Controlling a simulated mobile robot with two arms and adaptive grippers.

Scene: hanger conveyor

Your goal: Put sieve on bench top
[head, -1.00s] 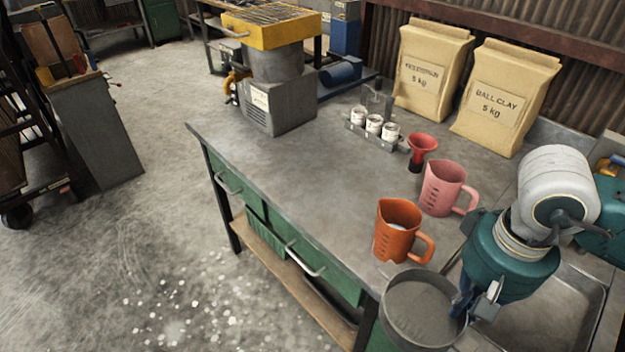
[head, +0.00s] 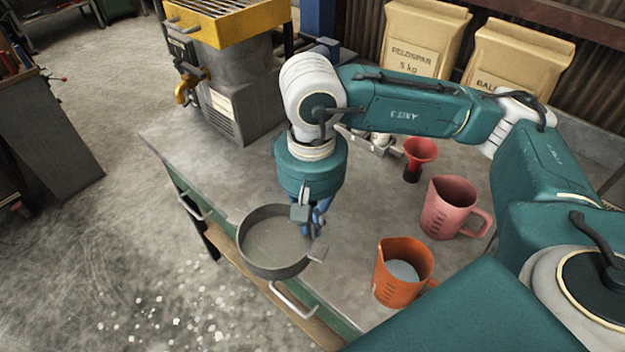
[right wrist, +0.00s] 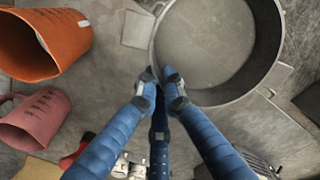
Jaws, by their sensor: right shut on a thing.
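The sieve (head: 268,240) is a round grey pan with a thin wall and a pale mesh. My right gripper (head: 312,222) is shut on the side of its rim. In the head view the sieve overlaps the front edge of the bench top (head: 215,170); I cannot tell how far above the bench it is. In the right wrist view the blue fingers (right wrist: 160,88) close at the near rim of the sieve (right wrist: 158,48), which looks about level. My left gripper is not in view.
An orange jug (head: 400,285), a pink jug (head: 450,208) and a red funnel (head: 419,155) stand right of the sieve. A yellow-topped machine (head: 235,105) stands at the bench's far left. Paper sacks (head: 420,45) stand at the back. Bare bench lies between machine and jugs.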

